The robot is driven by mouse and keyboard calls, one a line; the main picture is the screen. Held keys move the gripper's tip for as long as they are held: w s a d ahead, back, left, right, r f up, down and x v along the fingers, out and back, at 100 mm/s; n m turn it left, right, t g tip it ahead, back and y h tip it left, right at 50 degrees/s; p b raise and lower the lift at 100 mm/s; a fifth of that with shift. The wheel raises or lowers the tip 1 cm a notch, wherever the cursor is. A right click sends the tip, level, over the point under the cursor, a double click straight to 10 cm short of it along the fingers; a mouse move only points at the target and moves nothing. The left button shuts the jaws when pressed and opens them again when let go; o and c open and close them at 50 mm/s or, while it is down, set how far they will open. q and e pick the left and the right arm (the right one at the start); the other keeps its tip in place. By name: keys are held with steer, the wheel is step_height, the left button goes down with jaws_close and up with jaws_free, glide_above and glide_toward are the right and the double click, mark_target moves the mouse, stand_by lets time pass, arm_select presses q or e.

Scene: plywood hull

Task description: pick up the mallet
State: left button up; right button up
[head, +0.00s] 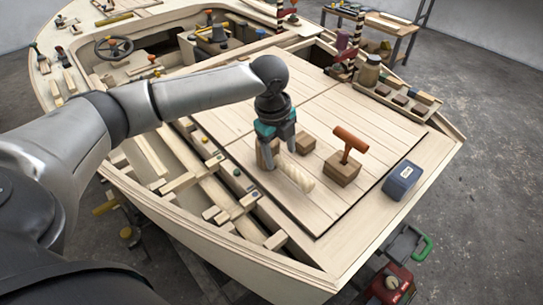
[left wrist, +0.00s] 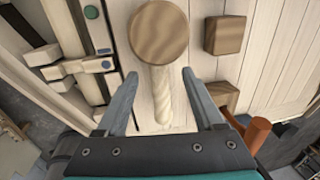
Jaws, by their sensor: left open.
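The mallet has a round wooden head (left wrist: 158,30) and a pale, ridged handle (left wrist: 161,95). It lies on the plank deck of the hull. In the head view its handle (head: 297,173) points to the lower right, and its head is partly hidden behind my gripper. My left gripper (head: 279,158) is open and points down over the mallet. In the left wrist view the gripper (left wrist: 160,75) has its fingers on either side of the handle, close to the head, with gaps on both sides. I cannot tell its exact height above the deck.
A small wooden block (head: 306,143) and a block with an orange T-handle (head: 350,138) stand right of the mallet. A dark blue box (head: 401,181) sits near the deck's right edge. Open framing with ribs lies left of the deck. The deck's front planks are clear.

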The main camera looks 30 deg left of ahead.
mark_target(281, 160)
arm_select(q)
steer(key=f, duration=0.2)
steer(key=f+b, duration=0.1)
steer(key=f, duration=0.1)
steer(key=shift+w+d+f+b, duration=0.2)
steer(key=shift+f+b, duration=0.1)
steer(key=shift+r, duration=0.1)
steer(key=c, duration=1)
jaws_close()
arm_select(e)
steer(key=shift+w+d+f, duration=0.65)
steer(key=shift+w+f, duration=0.15)
steer(key=shift+w, duration=0.2)
